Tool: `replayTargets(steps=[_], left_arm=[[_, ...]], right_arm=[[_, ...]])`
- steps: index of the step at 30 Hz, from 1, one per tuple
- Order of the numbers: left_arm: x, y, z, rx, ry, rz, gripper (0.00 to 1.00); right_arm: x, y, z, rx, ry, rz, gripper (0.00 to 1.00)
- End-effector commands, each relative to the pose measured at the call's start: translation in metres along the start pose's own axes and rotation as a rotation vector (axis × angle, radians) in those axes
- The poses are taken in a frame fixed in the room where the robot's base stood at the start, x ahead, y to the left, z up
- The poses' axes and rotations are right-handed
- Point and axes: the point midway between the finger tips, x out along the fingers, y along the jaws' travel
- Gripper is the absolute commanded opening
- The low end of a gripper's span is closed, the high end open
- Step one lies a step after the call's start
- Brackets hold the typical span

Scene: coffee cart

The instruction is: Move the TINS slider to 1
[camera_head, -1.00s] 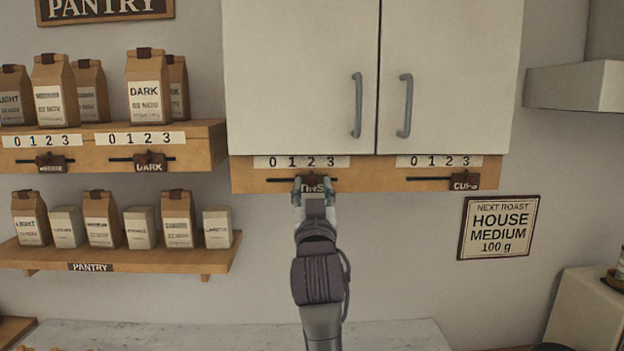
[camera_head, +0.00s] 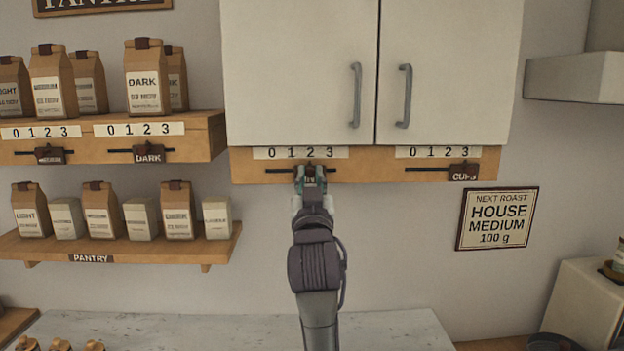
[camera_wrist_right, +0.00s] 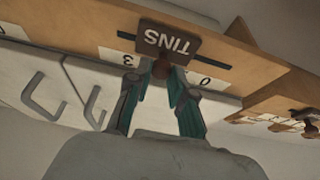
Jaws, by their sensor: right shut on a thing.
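The TINS slider, a brown tag on a small knob, shows in the wrist view (camera_wrist_right: 167,42), upside down. In the head view, my right gripper (camera_head: 311,177) hides most of it, below about the 2 of its 0-to-3 scale (camera_head: 300,153). In the wrist view the right gripper (camera_wrist_right: 166,90) has its two teal fingers on either side of the knob, shut on it. The knob hides the middle numbers of the scale there. My left gripper is not in view.
The slider rail (camera_head: 360,165) runs under a white cupboard (camera_head: 300,70). The CUPS slider (camera_head: 463,172) is further right on it. Pantry shelves (camera_head: 215,140) with bags and more sliders are at the left. A sign (camera_head: 498,218) hangs below right.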

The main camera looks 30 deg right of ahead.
Motion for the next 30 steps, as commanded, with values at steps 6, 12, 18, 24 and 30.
replayTargets(steps=[6,12,18,24,30], left_arm=[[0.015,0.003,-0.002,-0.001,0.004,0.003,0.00],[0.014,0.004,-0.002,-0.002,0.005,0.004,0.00],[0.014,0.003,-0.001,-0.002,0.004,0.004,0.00],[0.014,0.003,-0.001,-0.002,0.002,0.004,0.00],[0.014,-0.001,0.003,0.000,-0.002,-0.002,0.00]], right_arm=[[-0.001,-0.034,0.002,0.004,-0.002,-0.004,0.00],[0.000,-0.037,0.000,-0.001,0.000,-0.002,0.00],[0.000,-0.037,0.000,-0.001,0.000,-0.002,0.33],[0.000,-0.037,0.000,0.000,0.000,-0.002,0.46],[0.001,-0.037,-0.003,0.000,0.001,-0.002,0.46]])
